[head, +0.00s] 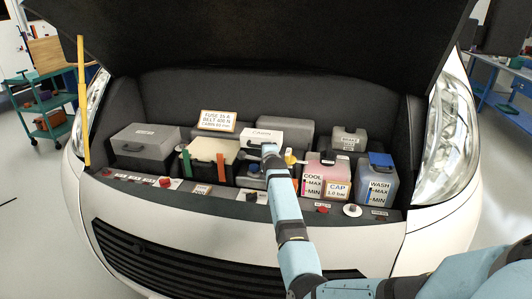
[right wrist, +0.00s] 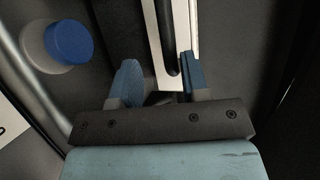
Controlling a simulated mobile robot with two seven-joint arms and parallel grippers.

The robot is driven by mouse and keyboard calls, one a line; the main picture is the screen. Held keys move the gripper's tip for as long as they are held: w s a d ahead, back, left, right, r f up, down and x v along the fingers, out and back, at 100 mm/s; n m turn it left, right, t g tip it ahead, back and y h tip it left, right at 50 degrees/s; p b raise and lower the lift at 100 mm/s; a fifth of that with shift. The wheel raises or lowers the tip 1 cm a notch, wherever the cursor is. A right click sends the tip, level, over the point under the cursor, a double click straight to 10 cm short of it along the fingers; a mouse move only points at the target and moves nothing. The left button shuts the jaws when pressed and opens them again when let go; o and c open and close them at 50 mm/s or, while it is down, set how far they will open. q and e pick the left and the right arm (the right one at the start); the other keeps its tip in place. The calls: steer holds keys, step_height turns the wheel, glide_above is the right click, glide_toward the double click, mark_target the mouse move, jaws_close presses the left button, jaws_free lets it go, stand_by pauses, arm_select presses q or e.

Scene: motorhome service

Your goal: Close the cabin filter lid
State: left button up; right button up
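The cabin filter lid (head: 259,134) is a white panel labelled "CABIN" in the middle of the engine bay in the head view. The head view does not clearly show whether it stands raised or lies flat. My right gripper (head: 268,150) is at its front edge, hiding part of it. In the right wrist view, the fingers of my right gripper (right wrist: 160,84) are apart. A black bar (right wrist: 165,35) and a white strip (right wrist: 184,20) show just beyond and between the fingertips. Contact cannot be told. My left gripper is not in view.
A grey box (head: 146,145) and a cream-topped box (head: 208,150) stand left of my arm. The pink coolant tank (head: 318,172) and washer tank (head: 377,187) stand to its right. The raised hood (head: 250,35) hangs above. A yellow prop (head: 83,100) stands at left.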

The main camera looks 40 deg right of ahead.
steer(key=p+v, duration=1.2)
steer(key=v, duration=0.1)
steer(key=shift+s, duration=0.4)
steer(key=shift+a, duration=0.15)
